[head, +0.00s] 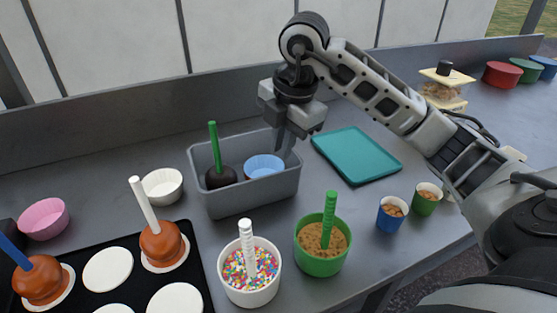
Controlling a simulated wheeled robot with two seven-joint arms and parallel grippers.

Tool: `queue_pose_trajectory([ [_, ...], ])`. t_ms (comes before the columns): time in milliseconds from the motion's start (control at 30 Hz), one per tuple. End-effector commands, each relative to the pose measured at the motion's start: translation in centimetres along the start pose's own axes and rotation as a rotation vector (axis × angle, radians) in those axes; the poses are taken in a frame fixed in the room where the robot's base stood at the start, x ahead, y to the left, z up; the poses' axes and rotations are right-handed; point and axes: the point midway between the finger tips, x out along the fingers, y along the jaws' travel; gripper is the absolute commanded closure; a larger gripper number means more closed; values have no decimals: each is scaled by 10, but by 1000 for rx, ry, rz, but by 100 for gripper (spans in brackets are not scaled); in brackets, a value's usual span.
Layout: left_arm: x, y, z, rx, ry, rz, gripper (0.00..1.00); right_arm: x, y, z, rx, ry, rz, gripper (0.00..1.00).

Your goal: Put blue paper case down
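The blue paper case (264,167) is inside the grey bin (247,202), on its right side. It looks upright, beside a dark coated apple (220,177) on a green stick. My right gripper (282,152) points down into the bin at the right rear rim of the case. Its fingertips overlap the case's edge in the picture. I cannot tell whether they grip the rim or are apart from it. The case's underside is hidden by the bin wall. My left gripper is not in view.
A teal tray (356,154) lies right of the bin. White (162,186) and pink (43,219) cases stand left. A black tray (133,281) holds caramel apples. A sprinkle tub (250,292), green tub (320,264) and small cups (391,214) stand in front and right.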

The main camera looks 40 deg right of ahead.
Motion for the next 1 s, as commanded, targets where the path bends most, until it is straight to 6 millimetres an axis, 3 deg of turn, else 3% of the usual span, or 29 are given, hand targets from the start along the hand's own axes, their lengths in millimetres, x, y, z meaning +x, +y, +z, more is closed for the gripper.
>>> queue_pose_trajectory([
  [100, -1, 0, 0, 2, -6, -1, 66, -22, 1, 0, 0, -2, 4, 89],
  [300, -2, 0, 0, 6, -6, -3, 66, -37, 0, 0, 0, -1, 0, 89],
  [1000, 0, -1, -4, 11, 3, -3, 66, -38, 0, 0, 0, -1, -1, 89],
])
